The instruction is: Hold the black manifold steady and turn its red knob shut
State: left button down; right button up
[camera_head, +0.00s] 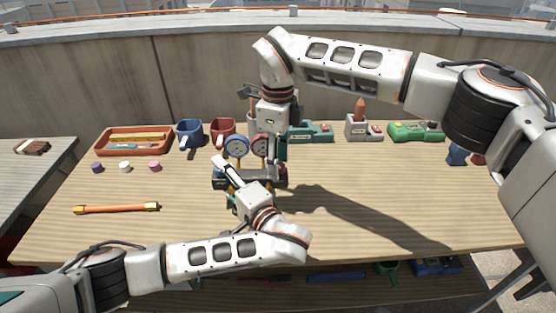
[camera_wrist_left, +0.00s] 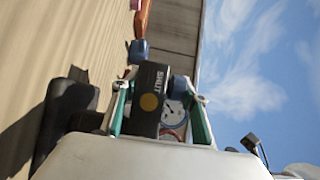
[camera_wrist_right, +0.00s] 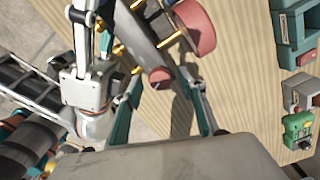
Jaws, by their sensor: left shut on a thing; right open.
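The black manifold stands mid-table, with a blue gauge (camera_head: 236,147) and a red gauge (camera_head: 260,147) on top. In the left wrist view its black body (camera_wrist_left: 150,88), lettered SHUT, lies between the fingers of my left gripper (camera_wrist_left: 160,118). That gripper (camera_head: 232,184) is shut on the manifold from the near side. The red knob (camera_wrist_right: 160,77) shows at the manifold's end in the right wrist view. My right gripper (camera_wrist_right: 160,90) is open, with its fingertips on either side of the knob; contact is not clear. In the head view my right gripper (camera_head: 270,147) comes down from above and partly hides the manifold.
Behind stand an orange tray (camera_head: 112,148), a blue mug (camera_head: 189,134), a red mug (camera_head: 222,128), a teal tool (camera_head: 312,132), a grey block (camera_head: 357,129) and a green device (camera_head: 415,131). An orange-yellow bar (camera_head: 116,208) lies left. The front right tabletop is clear.

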jog(key=c, duration=1.1)
jog(key=m, duration=0.4)
jog(key=shift+m, duration=0.3)
jog(key=o, duration=1.1)
